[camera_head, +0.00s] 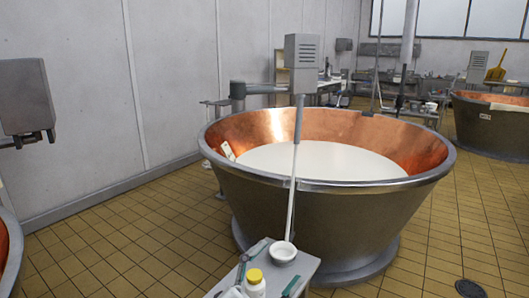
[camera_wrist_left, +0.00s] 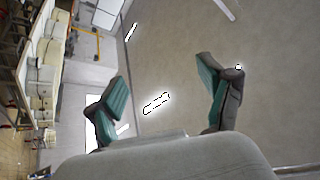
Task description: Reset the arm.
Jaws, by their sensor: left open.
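My left gripper (camera_head: 272,267) shows at the bottom of the head view, its dark fingers with teal pads spread apart. It appears in front of a small grey table, close to a white bottle with a yellow cap (camera_head: 255,284); I cannot tell the exact gap. In the left wrist view the two fingers (camera_wrist_left: 163,90) stand wide apart with nothing between them. Behind them are a grey surface and bright lamps. My right gripper is in neither view.
Just behind is a large copper vat (camera_head: 320,215) of white liquid, with a stirring post (camera_head: 298,110). Another vat (camera_head: 490,125) is at the right. Tiled floor (camera_head: 130,245) is clear at the left.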

